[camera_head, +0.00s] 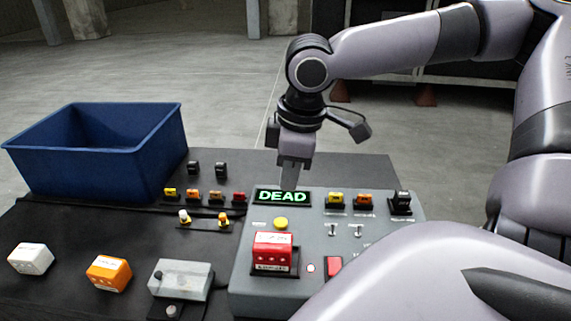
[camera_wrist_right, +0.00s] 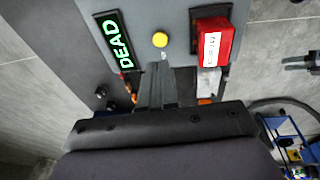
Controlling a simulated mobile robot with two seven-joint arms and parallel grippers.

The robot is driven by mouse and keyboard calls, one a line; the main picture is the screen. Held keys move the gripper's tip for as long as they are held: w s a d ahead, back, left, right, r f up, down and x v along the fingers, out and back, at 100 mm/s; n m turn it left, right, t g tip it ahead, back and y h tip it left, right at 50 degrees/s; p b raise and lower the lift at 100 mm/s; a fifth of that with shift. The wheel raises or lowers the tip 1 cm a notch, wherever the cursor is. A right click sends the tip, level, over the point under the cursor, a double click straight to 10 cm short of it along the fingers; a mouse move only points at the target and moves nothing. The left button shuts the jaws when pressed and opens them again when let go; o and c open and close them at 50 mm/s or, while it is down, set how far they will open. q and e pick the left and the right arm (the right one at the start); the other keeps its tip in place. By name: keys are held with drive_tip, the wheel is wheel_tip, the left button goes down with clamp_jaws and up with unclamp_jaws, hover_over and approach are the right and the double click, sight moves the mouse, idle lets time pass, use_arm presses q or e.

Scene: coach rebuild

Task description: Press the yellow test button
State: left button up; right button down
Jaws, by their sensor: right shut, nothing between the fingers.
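The yellow test button (camera_head: 281,223) is a small round button on the grey panel (camera_head: 246,262), between the display and the red block. It also shows in the right wrist view (camera_wrist_right: 160,40), just beyond my fingertips. My right gripper (camera_head: 290,186) is shut and empty, pointing down over the back of the panel near the display. In the right wrist view its fingertips (camera_wrist_right: 163,66) sit close to the button; I cannot tell that they touch it, and in the head view they appear apart. The display (camera_head: 283,197) reads DEAD in green. My left gripper is not in view.
A red block (camera_head: 272,250) is seated in the panel just in front of the button. Small fuses (camera_head: 335,200) and toggle switches stand at the panel's right. A blue bin (camera_head: 100,150), a white block (camera_head: 31,259) and an orange block (camera_head: 109,273) are on the dark table.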

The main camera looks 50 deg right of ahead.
drive_tip(key=shift+s+r, duration=0.15)
drive_tip(key=shift+r, duration=0.7)
drive_tip(key=shift+s+r, duration=0.1)
drive_tip(key=shift+r, duration=0.75)
